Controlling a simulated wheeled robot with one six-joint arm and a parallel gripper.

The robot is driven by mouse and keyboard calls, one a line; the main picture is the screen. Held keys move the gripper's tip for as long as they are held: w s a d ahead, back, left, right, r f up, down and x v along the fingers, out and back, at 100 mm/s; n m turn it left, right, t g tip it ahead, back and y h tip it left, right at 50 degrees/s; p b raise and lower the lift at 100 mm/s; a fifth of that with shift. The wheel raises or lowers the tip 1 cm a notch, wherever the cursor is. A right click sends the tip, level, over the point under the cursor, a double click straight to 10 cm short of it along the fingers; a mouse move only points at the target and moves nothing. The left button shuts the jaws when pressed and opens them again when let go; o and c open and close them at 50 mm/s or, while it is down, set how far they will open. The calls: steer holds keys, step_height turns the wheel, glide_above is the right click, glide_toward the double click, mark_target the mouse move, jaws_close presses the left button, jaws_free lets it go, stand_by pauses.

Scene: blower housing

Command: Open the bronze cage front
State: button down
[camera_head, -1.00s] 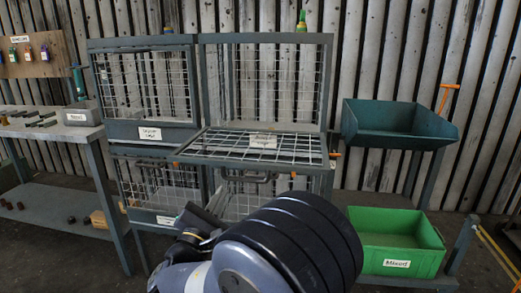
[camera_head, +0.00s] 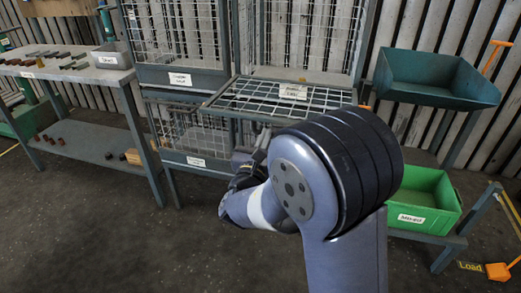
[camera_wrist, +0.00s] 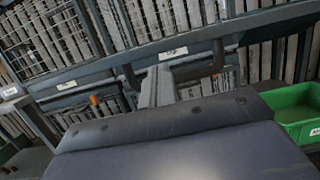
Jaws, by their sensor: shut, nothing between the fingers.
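A grey-framed mesh cage rack stands ahead. Its upper right mesh front (camera_head: 265,97) lies folded down, about level, with a white label (camera_head: 293,91) too small to read; I cannot tell if it is the bronze one. The upper left front (camera_head: 172,35) and lower left front (camera_head: 187,130) stand upright. In the wrist view, a dark handle (camera_wrist: 218,57) hangs under a labelled rail. My gripper (camera_wrist: 157,82) is shut and empty, its fingers close to the handle; contact is unclear. In the head view, my gripper (camera_head: 262,137) is partly hidden by my arm, below the lowered front.
A workbench (camera_head: 70,74) with small parts stands at left. A dark teal bin (camera_head: 435,80) and a green bin (camera_head: 425,200) stand on a rack at right. An orange-handled tool (camera_head: 497,271) lies on the floor at right. Floor at front left is clear.

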mark_target(267, 119)
steer(key=shift+x, duration=1.05)
steer(key=shift+g, duration=0.6)
step_height(267, 119, up, 4)
steer(key=p, duration=0.5)
steer(key=shift+r, duration=0.15)
step_height(267, 119, up, 2)
steer(key=p, duration=0.3)
steer(key=shift+w+g+y, duration=0.1)
steer(key=shift+g+y, duration=0.3)
